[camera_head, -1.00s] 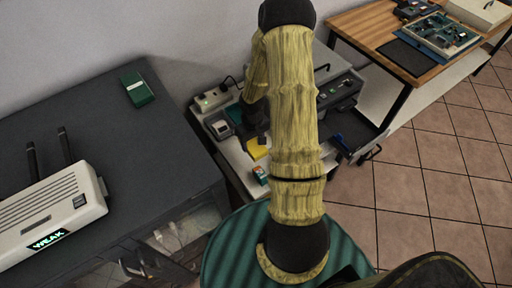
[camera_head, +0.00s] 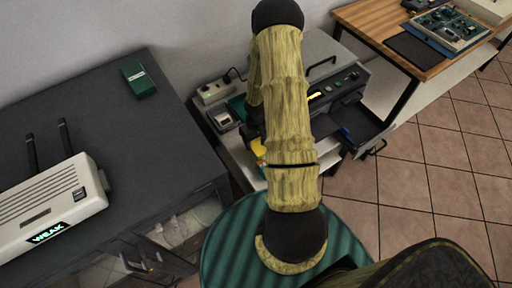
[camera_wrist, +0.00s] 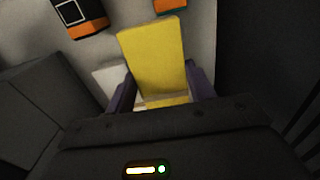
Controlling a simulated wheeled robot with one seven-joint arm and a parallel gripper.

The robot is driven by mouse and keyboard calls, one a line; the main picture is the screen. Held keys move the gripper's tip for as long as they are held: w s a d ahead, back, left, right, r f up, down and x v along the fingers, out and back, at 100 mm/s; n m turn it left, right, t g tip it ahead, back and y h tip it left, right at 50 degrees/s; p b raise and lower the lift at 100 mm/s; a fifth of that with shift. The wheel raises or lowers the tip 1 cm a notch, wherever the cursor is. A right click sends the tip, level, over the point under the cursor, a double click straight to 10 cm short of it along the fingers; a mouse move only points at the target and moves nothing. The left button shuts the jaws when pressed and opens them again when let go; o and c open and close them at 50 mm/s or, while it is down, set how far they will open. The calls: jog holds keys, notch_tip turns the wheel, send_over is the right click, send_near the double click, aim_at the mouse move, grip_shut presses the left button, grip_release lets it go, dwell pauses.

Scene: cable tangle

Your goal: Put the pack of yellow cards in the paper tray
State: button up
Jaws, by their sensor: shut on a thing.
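The yellow pack (camera_wrist: 155,55) is a flat yellow block held between the two purple-grey fingers of my gripper (camera_wrist: 161,92) in the wrist view. My gripper is shut on its near end, and the far end sticks out ahead. In the head view a bit of the yellow pack (camera_head: 258,147) shows left of my arm, over the low white table; my arm hides the gripper there. A dark open tray (camera_head: 357,124) with a blue thing in it juts from the front of the grey printer-like machine (camera_head: 335,78); it looks like the paper tray.
The low white table (camera_head: 237,152) carries a power strip (camera_head: 213,91) and a small grey device (camera_head: 224,119). A dark cabinet (camera_head: 95,115) on the left bears a beige box (camera_head: 45,205) and a green box (camera_head: 138,80). A wooden table (camera_head: 372,22) stands at the back right.

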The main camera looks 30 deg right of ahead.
aim_at(255, 142)
jog(key=shift+w+a+f, duration=0.1)
jog(key=shift+f, duration=0.05)
jog(key=shift+f, duration=1.8)
jog(key=shift+f+b, duration=0.15)
jog(key=shift+b, duration=0.15)
jog(key=o, duration=0.7)
jog(key=shift+w, duration=0.1)
jog(key=shift+o, duration=0.2)
notch_tip(255, 142, up, 12)
jog(key=shift+r+p, duration=0.15)
jog(key=shift+p, duration=0.65)
